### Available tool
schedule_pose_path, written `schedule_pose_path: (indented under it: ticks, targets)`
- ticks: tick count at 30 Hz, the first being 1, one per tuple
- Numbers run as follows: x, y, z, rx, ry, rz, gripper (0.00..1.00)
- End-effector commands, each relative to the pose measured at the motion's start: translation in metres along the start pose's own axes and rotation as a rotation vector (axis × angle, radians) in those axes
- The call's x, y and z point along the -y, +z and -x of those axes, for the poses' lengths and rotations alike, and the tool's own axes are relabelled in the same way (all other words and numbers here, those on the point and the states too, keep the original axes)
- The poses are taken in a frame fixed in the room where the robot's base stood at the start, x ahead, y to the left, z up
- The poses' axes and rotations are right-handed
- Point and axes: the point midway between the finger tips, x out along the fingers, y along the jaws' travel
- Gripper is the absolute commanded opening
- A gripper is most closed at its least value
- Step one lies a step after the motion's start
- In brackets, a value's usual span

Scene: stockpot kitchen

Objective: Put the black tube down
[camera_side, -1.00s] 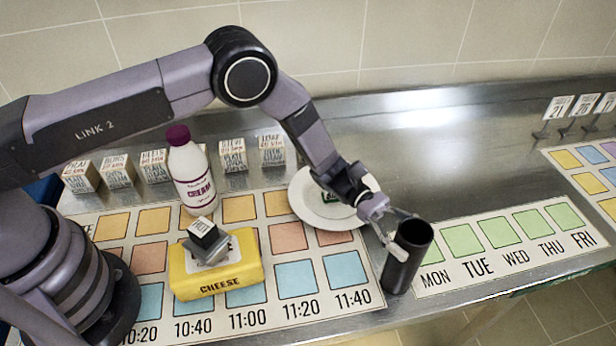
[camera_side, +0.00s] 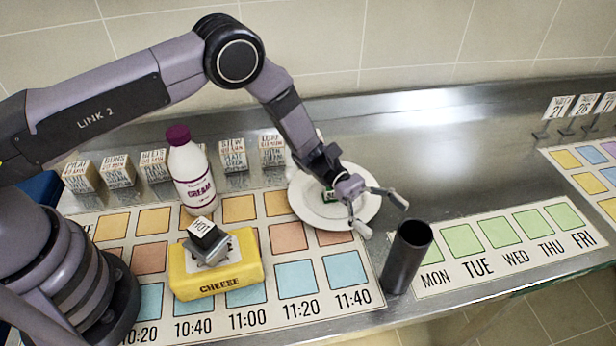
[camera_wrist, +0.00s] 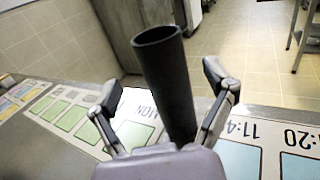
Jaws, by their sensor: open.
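The black tube (camera_side: 406,258) stands upright, slightly tilted in the picture, on the steel counter between the two printed mats. It is hollow and open at the top. My gripper (camera_side: 379,217) is open and empty, a little up and left of the tube in the side view, apart from it. In the wrist view, the tube (camera_wrist: 168,80) stands beyond the two spread fingers of my gripper (camera_wrist: 163,118), with its lower end hidden behind the gripper body.
A white plate (camera_side: 361,213) with a small green-marked item lies behind my gripper. The weekday mat (camera_side: 470,283) lies to the right. The counter's front edge is close to the tube.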

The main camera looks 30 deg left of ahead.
Motion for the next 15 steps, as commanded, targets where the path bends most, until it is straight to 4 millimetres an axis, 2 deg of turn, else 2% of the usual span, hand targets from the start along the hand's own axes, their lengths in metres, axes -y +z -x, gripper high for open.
schedule_pose_path:
  ticks: [1, 6, 11, 14, 15]
  targets:
    - [-0.001, 0.0, 0.013, 0.0, 0.004, 0.0, 0.83]
    - [0.0, 0.0, 0.045, 0.0, 0.002, -0.001, 0.83]
    - [0.0, 0.001, 0.06, -0.001, -0.001, -0.003, 0.83]
    - [0.0, 0.016, 0.067, -0.024, -0.017, -0.034, 0.83]
    - [0.0, 0.028, 0.07, -0.046, -0.031, -0.058, 0.83]
